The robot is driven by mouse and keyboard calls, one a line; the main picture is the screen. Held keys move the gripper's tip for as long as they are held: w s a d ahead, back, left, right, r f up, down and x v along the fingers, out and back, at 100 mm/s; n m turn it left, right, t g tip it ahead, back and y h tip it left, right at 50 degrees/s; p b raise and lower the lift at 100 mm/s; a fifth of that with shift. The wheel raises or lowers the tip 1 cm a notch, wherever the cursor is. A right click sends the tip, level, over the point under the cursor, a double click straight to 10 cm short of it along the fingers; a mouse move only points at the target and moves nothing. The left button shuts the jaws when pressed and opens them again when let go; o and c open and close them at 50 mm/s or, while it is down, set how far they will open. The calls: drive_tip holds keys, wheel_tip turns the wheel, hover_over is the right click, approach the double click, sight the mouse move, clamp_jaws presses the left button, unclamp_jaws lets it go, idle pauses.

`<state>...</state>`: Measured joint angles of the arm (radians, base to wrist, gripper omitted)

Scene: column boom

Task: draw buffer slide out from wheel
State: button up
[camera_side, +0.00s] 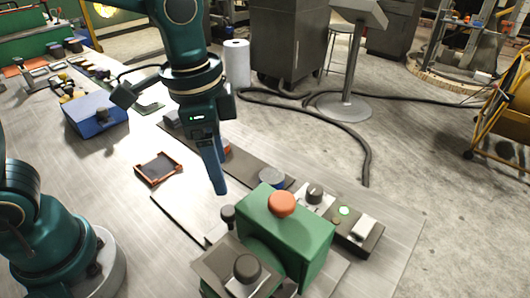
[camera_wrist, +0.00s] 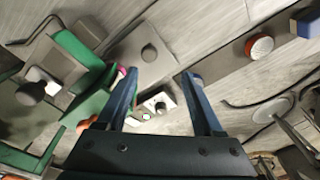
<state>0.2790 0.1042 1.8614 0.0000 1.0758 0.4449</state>
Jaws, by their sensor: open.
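A green machine housing (camera_side: 305,240) with an orange knob (camera_side: 282,204) stands at the front of the bench in the side view. Beside it is a grey plate with a large dark knob (camera_side: 247,268), and a smaller dark knob (camera_side: 228,213) stands on its far side. I cannot tell for sure which part is the buffer slide, and no wheel is clearly visible. My gripper (camera_side: 216,182) points down, apart from the housing, to its upper left. In the wrist view its blue fingers (camera_wrist: 159,80) are spread and empty. Green parts (camera_wrist: 85,50) show left of them.
A control box with a lit green button (camera_side: 344,210) stands right of the housing. A shallow brown tray (camera_side: 158,168) and a blue box (camera_side: 96,114) lie left of my gripper. The bench between tray and housing is mostly clear.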

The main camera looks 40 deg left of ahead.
sight(229, 210)
drive_tip(key=shift+s+d+f+m+g, duration=0.15)
drive_tip(key=shift+d+f+g, duration=0.15)
drive_tip(key=shift+f, duration=0.3)
drive_tip(key=shift+w+d+f+m+g, duration=0.1)
drive_tip(key=shift+d+f+m+g, duration=0.1)
drive_tip(key=shift+d+f, duration=0.3)
drive_tip(key=shift+s+f, duration=0.15)
drive_tip(key=shift+f, duration=2.75)
clamp_jaws()
